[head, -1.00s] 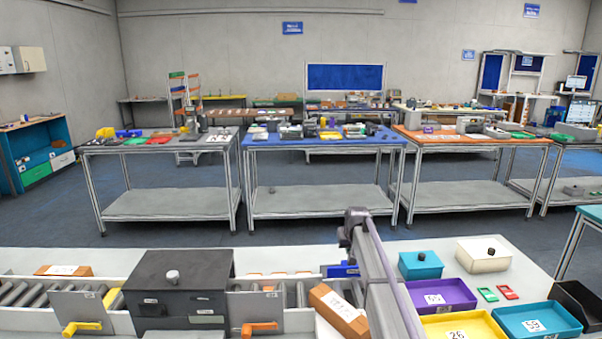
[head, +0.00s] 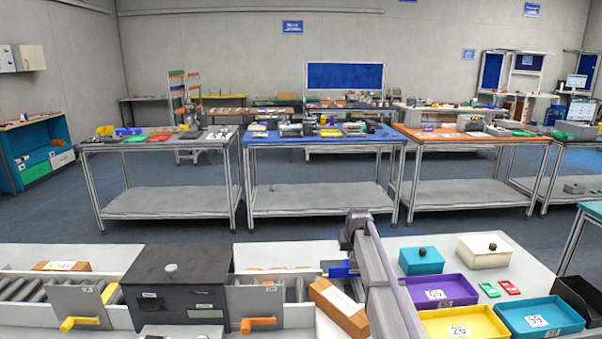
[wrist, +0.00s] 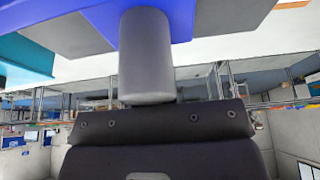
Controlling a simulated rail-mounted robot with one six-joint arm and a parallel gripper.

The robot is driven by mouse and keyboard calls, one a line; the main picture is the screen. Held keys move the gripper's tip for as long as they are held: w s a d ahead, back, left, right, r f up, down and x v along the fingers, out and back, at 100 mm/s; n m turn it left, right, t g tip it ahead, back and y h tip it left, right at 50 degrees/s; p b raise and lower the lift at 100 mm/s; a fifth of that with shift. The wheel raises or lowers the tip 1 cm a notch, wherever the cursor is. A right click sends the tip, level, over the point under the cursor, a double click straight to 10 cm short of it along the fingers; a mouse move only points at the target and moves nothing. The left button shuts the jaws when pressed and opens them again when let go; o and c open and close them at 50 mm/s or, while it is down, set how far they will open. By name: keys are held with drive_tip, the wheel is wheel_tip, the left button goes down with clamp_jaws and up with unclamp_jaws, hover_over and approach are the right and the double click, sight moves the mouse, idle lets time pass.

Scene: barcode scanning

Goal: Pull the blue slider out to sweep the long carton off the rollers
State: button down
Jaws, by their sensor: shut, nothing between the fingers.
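The blue slider (head: 343,270) is at the right end of the roller line in the head view, partly hidden by my arm. The long brown carton (head: 334,302), with a white label, lies slanted just in front of the slider, beside my arm.
A black box (head: 178,275) straddles the rollers (head: 25,290), with yellow (head: 80,323) and orange (head: 258,324) handles in front. Right of my arm are purple (head: 440,290), yellow (head: 465,326) and blue (head: 540,317) trays, plus teal (head: 421,262) and white (head: 485,252) lidded boxes.

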sight(361, 293)
drive_tip(key=shift+s+d, duration=0.15)
drive_tip(key=shift+s, duration=2.1)
drive_tip(key=shift+s+d, duration=0.15)
drive_tip(key=shift+s, duration=2.05)
drive_tip(key=shift+s+d+f, duration=0.1)
drive_tip(key=shift+s+f, duration=0.15)
drive_tip(key=shift+s, duration=0.85)
drive_tip(key=shift+s+f, duration=0.2)
drive_tip(key=shift+s, duration=0.95)
drive_tip(key=shift+s+d+f, duration=0.1)
drive_tip(key=shift+s+f, duration=0.15)
drive_tip(key=shift+s, duration=0.85)
drive_tip(key=shift+s+d+r, duration=0.15)
drive_tip(key=shift+s, duration=0.8)
drive_tip(key=shift+r, duration=0.1)
wheel_tip(361, 293, up, 10)
drive_tip(key=w+p, duration=0.1)
drive_tip(key=p, duration=0.8)
drive_tip(key=s+a+f+g, duration=0.1)
drive_tip(key=s+g, duration=0.3)
drive_tip(key=s, duration=2.4)
drive_tip(key=shift+s+a+f+m+g, duration=0.2)
drive_tip(key=shift+m+g, duration=0.1)
drive_tip(key=shift+m, duration=0.1)
